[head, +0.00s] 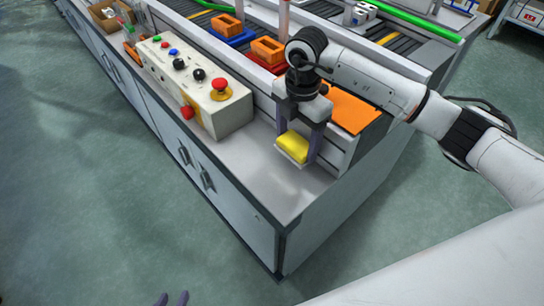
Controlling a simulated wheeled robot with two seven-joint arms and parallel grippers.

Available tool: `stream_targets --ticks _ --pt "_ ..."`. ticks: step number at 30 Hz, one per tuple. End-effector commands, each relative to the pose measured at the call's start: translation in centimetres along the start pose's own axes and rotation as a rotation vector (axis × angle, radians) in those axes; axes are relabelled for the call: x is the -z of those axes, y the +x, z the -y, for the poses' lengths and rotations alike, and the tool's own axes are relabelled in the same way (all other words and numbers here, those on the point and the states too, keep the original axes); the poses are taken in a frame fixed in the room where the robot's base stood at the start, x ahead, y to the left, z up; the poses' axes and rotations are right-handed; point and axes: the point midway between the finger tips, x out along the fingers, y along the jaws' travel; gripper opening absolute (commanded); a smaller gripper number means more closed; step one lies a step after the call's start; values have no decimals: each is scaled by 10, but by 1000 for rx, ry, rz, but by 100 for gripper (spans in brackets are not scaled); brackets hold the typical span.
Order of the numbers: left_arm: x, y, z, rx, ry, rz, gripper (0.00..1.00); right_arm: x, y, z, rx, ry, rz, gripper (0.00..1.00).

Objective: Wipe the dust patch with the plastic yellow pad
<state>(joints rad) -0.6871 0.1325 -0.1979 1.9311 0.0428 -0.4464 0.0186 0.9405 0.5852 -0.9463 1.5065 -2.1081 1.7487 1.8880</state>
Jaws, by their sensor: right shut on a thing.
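The yellow pad (293,146) has a pale underside and is in the head view, over the front right end of the grey worktop (262,170). My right gripper (298,138) points down and is shut on the pad. I cannot tell whether the pad touches the worktop. I cannot make out a dust patch; the pad and gripper cover part of the surface. Only the fingertips of my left gripper (172,299) show at the bottom edge, over the floor. They are apart with nothing seen between them.
A control box (195,85) with knobs and a red emergency button (221,88) stands left of the pad. An orange panel (352,108) lies behind my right gripper. Orange blocks (267,50) sit on the conveyor beyond. The worktop's front corner is bare.

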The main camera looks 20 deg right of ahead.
Motion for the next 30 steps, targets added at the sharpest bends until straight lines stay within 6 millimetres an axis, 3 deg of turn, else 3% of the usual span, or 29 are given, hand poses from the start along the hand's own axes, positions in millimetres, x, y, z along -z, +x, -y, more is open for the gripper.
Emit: stream_targets --ticks 1,12,30 --pt "0 -4 2 4 -1 9 31 0 -9 -1 -1 -1 0 49" --pt "11 -19 5 12 -4 13 31 2 -39 -2 0 -5 -1 49" --pt "14 -21 3 8 -2 13 31 2 -43 -2 -1 -6 -1 49"
